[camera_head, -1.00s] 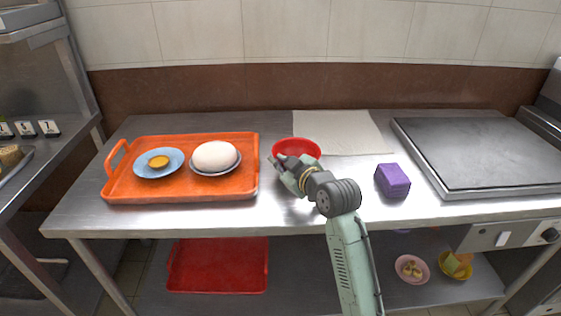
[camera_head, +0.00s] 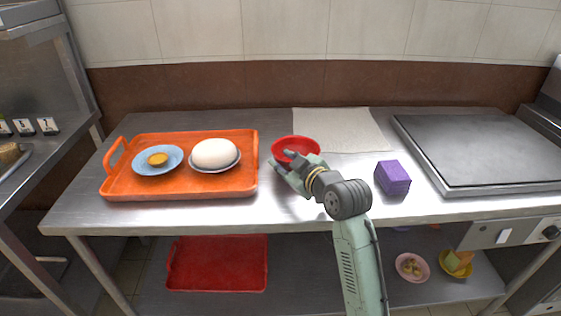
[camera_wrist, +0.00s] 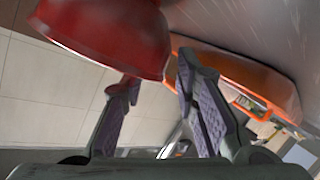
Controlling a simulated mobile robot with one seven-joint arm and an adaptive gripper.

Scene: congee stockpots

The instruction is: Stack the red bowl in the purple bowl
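The red bowl (camera_head: 296,143) stands upright on the steel counter, just behind my gripper (camera_head: 281,161). My gripper partly covers the bowl's front in the head view. In the wrist view the red bowl (camera_wrist: 112,30) fills the upper left, close to the fingertips of my gripper (camera_wrist: 158,70). The two fingers are apart, with nothing clearly held between them. I cannot tell whether a finger touches the bowl. No whole purple bowl is clear. A small purple piece (camera_head: 401,229) shows on the lower shelf, mostly hidden under the counter edge.
An orange tray (camera_head: 128,187) on the left holds a blue plate and a bowl with a white mound. A purple block (camera_head: 392,178) stands to the right, before a griddle (camera_head: 480,150). A pale cloth (camera_head: 345,130) lies behind. A pink bowl (camera_head: 412,267) and yellow bowl (camera_head: 456,267) are below.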

